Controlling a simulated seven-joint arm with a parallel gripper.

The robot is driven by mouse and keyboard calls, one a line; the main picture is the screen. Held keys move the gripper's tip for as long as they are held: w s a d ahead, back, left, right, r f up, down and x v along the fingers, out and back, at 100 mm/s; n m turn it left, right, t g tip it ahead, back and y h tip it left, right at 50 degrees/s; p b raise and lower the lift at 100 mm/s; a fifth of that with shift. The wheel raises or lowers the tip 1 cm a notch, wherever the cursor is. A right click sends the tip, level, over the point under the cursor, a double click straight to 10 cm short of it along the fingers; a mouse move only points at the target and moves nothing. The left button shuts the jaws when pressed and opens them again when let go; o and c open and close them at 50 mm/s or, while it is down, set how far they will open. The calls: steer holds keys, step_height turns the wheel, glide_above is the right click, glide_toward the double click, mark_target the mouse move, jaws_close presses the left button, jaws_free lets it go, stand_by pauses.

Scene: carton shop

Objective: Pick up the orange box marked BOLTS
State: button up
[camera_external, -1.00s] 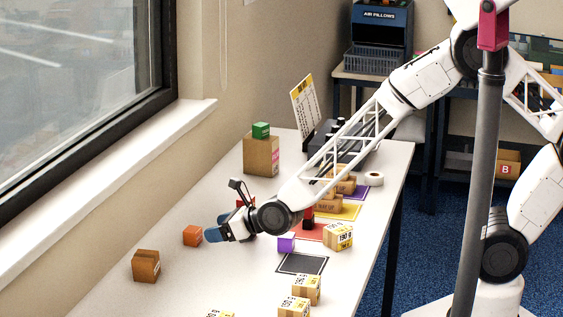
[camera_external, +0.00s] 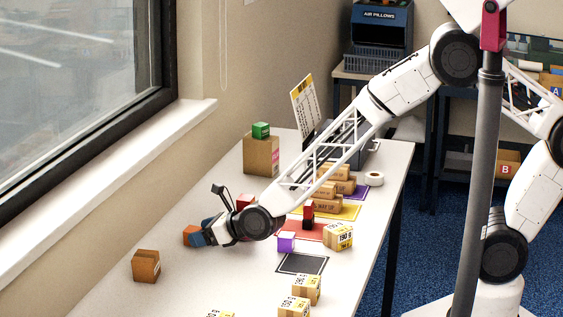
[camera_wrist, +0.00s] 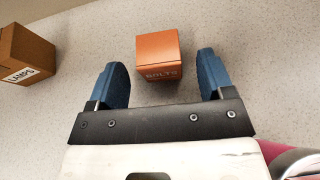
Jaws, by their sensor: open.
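The orange box marked BOLTS (camera_wrist: 158,54) sits on the table in the wrist view, between and slightly beyond the two blue fingertips. In the external view the same orange box (camera_external: 189,235) is partly hidden behind my gripper (camera_external: 203,233). My gripper (camera_wrist: 160,78) is open, with one finger on each side of the box and visible gaps on both sides. Nothing is held. The box stands upright with its label side facing my gripper.
A brown box marked LAMPS (camera_wrist: 23,56) stands to the left in the wrist view, and shows in the external view (camera_external: 146,266). A purple cube (camera_external: 286,241) and a black mat (camera_external: 302,263) lie right of my gripper. A red object (camera_external: 244,202) is close behind it.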

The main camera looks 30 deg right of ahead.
stand_by(0.3)
steer(key=c, duration=1.1)
steer(key=shift+r, duration=0.1)
steer(key=shift+r, duration=4.95)
